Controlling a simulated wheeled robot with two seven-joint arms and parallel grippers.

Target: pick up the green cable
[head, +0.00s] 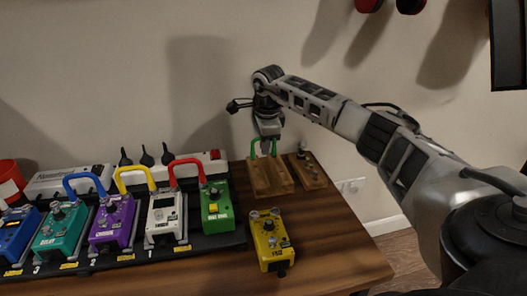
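The green cable (252,149) is a short arch at the wooden block (283,187) near the back right of the table. My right gripper (266,148) points down over the cable, with its fingertips at the top of the arch. The fingers hide part of the cable. They are too small to tell whether they are shut on it. I cannot tell whether the cable's ends rest in the block. My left gripper is not in view.
Several pedals stand in a row on a black board at left, linked by blue, yellow and red cables (187,161). A yellow pedal (270,240) stands in front of the block. A second wooden block (308,172) is beside it. The wall is close behind.

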